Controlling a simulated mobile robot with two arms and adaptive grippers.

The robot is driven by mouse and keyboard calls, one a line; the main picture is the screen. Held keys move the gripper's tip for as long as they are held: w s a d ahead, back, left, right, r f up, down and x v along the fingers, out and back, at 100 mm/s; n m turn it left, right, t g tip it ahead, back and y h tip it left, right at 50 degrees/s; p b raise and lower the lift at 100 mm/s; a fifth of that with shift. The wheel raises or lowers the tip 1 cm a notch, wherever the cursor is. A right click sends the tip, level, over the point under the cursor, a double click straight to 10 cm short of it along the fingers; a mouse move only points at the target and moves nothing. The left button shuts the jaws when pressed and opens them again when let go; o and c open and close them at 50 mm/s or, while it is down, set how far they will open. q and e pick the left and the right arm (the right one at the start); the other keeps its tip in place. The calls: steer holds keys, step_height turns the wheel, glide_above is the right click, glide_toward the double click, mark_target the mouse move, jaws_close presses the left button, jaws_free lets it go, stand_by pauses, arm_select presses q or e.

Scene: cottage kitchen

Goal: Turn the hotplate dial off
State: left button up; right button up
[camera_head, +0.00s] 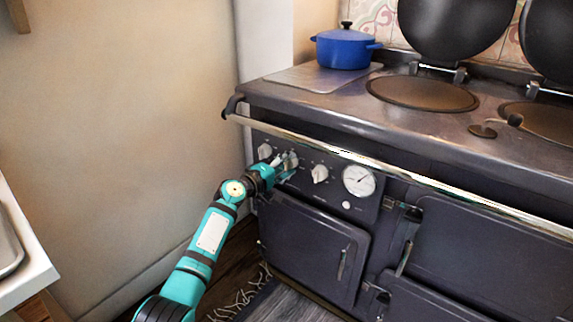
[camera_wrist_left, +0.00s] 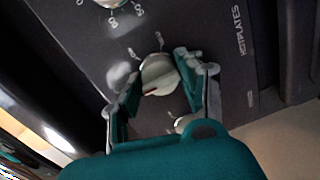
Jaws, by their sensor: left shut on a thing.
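The hotplate dial (camera_head: 291,160) is a pale round knob, the middle of three on the dark front panel of the range. My left gripper (camera_head: 283,162) reaches it from the lower left and is shut on it. In the left wrist view the dial (camera_wrist_left: 158,74) sits between the two fingers of the gripper (camera_wrist_left: 160,80), one on each side. A ridge crosses its face. The word HOTPLATES is printed to its right there. The fingers and wrist hide part of the dial in the head view. My right gripper is not in view.
Other dials flank it at left (camera_head: 264,151) and right (camera_head: 319,173), with a round gauge (camera_head: 358,181) farther right. A metal rail (camera_head: 345,153) runs across above the panel. A blue pot (camera_head: 344,48) stands on the range top. Open floor lies below left.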

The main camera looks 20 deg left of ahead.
arm_select(q)
steer(key=shift+f, duration=0.15)
steer(key=o, duration=1.2)
steer(key=shift+c, duration=0.2)
steer(key=v, duration=1.2)
steer(key=shift+a, duration=0.1)
